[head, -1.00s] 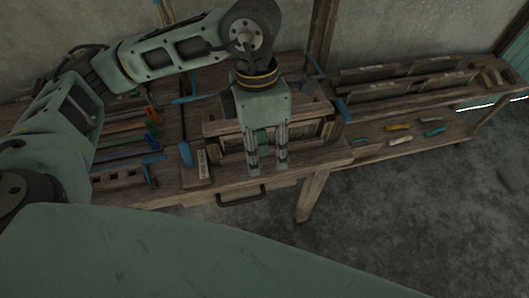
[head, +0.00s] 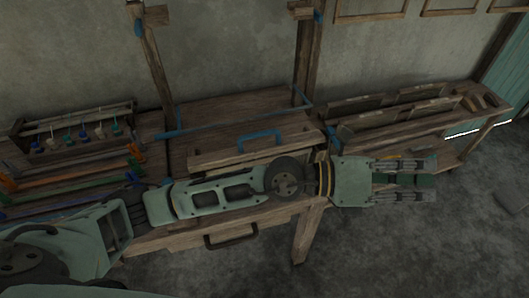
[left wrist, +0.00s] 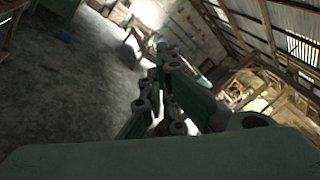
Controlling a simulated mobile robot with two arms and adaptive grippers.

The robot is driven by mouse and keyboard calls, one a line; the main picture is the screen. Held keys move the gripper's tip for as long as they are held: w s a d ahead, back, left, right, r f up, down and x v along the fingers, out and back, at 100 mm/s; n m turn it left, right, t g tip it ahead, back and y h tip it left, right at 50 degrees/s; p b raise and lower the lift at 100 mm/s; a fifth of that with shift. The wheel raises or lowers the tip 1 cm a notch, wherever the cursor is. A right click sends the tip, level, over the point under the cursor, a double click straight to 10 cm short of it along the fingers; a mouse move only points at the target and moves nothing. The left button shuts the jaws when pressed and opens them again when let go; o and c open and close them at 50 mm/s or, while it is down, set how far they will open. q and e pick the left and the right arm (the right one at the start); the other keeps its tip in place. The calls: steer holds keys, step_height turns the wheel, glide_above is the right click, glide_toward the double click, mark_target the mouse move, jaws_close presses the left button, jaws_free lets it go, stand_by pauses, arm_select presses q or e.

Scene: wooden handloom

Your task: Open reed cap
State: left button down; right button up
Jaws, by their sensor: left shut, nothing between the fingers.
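A wooden bar with a blue handle (head: 260,141) lies across the loom (head: 240,105); it looks like the reed cap, but I cannot be sure. My left arm crosses in front of the bar and hides the loom's front, so I cannot tell whether the cap is open. My left gripper (head: 428,180) is shut and empty. It points right, past the loom's right front leg, clear of the bar. Its fingers also show in the left wrist view (left wrist: 160,100), with no loom part between them. My right gripper is not in view.
A rack with small hanging coloured pieces (head: 75,130) and several coloured tools (head: 75,182) are at the left. A long side bench (head: 480,120) with wooden slats is at the right. Loom posts (head: 152,60) rise behind. Floor (head: 400,250) at the front right is clear.

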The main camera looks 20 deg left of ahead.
arm_select(q)
steer(key=w+a+f+n+t+y+b, duration=0.1)
steer(key=w+a+n+t+b, duration=0.15)
steer(key=w+n+t, duration=0.5)
steer(key=n+t+y+b, duration=0.4)
steer(key=n+t+y, duration=0.3)
steer(key=n+y, duration=1.95)
glide_toward(261, 135)
steer(key=w+m+y+p, duration=0.1)
steer(key=w, duration=0.1)
steer(key=w+a+r+m+y+p, duration=0.1)
steer(key=p, duration=0.1)
steer(key=w+a+m+y+p, duration=0.1)
steer(key=w, duration=0.1)
steer(key=shift+w+r+m, duration=0.2)
steer(key=shift+w+m, duration=0.1)
steer(key=shift+w+a, duration=0.3)
steer(key=shift+w, duration=0.1)
